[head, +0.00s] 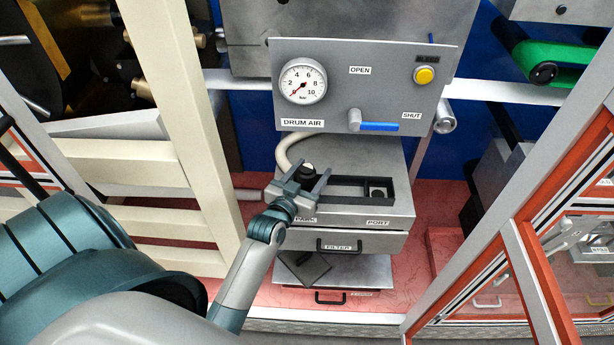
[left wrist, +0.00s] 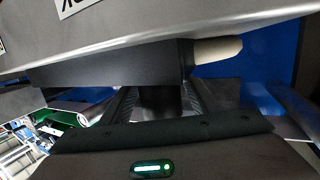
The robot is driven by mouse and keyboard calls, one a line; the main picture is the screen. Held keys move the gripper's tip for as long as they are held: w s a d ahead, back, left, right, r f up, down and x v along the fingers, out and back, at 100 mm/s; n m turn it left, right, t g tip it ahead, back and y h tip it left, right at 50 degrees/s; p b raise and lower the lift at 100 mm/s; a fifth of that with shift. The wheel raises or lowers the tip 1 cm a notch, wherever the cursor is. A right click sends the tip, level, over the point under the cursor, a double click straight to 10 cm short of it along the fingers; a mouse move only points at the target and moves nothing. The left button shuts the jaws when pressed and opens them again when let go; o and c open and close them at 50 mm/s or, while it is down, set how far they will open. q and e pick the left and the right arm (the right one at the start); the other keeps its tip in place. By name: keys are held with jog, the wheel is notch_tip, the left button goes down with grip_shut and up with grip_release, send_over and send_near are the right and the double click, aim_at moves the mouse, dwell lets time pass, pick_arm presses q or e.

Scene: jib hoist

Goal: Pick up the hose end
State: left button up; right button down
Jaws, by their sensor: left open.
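The pale hose (head: 284,152) curves down from behind the gauge panel to a dark hose end (head: 307,170) at the left of the tray top, above the PARK label. My left gripper (head: 309,181) is open, with its fingers on either side of the dark end as seen from the head. Whether they touch it cannot be told. In the left wrist view the fingers (left wrist: 160,100) are dark and spread, and a short piece of pale hose (left wrist: 217,50) shows beyond them. My right gripper is not in view.
The square port (head: 377,192) lies in the dark frame right of the hose end. The panel (head: 345,95) with gauge, yellow button and blue-handled valve (head: 378,126) overhangs the tray. A cream post (head: 190,110) stands left, a red-and-white frame (head: 560,170) right.

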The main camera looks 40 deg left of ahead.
pick_arm(q)
jog(key=shift+w+a+f, duration=0.1)
jog(key=shift+w+f, duration=0.1)
jog(key=shift+w, duration=0.3)
jog(key=c, duration=1.2)
jog(key=shift+r, duration=0.15)
